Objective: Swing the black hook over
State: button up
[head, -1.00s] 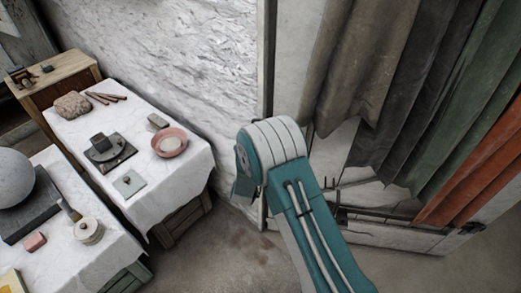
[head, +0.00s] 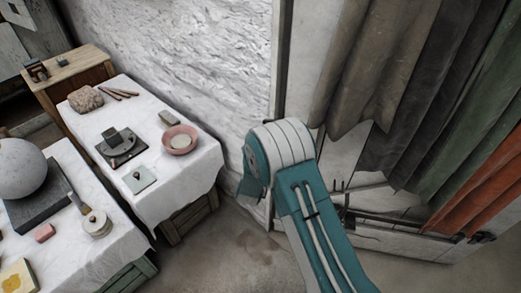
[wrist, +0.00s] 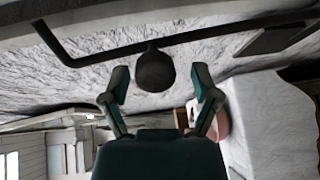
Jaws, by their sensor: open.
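In the wrist view, a thin black bent rod (wrist: 110,53), which looks like the black hook, runs across the pale wall and turns up at its left end. A dark round knob (wrist: 155,72) sits at the rod's middle. My gripper (wrist: 160,78) is open, with one finger on each side of the knob in the picture. I see no contact, and the depth between them is hard to judge. In the head view my arm hides the gripper, and I cannot make out the hook there.
A white-clothed table (head: 195,180) with a pink bowl (head: 180,139) stands left of my arm. A nearer table carries a pale sphere (head: 20,168) on a dark slab. Hanging cloths (head: 400,90) and a low rack are on the right. Bare floor (head: 240,245) lies between.

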jog(key=shift+s+d+r, duration=0.1)
jog(key=shift+s+d, duration=0.05)
jog(key=shift+s, duration=0.35)
jog(key=s+a, duration=0.1)
jog(key=s, duration=0.9)
jog(key=shift+s+a+r, duration=0.2)
jog(key=shift+s+r, duration=0.2)
notch_tip(320, 180, up, 10)
jog(key=w+d+m+g+y, duration=0.2)
jog(key=w+d+m+g, duration=0.1)
jog(key=m, duration=0.2)
jog(key=s+d+r+m+g+y, duration=0.25)
jog(key=s+d+r, duration=0.3)
jog(key=r, duration=0.45)
jog(key=s+d+r+m+g+h, duration=0.1)
jog(key=s+d+r+m+g, duration=0.1)
jog(key=s+d, duration=0.3)
jog(key=s+d+r+m+g+h, duration=0.1)
jog(key=s+d+m, duration=0.3)
jog(key=s, duration=0.6)
jog(key=s+d+r+m+g+h, duration=0.1)
jog(key=s+d+r+m+g, duration=0.1)
jog(key=s+d, duration=0.3)
jog(key=s+r+m, duration=0.1)
jog(key=s, duration=0.2)
jog(key=shift+s+d+g, duration=0.15)
jog(key=shift+d+g, duration=0.2)
jog(key=shift+d, duration=0.05)
jog(key=shift+r, duration=0.1)
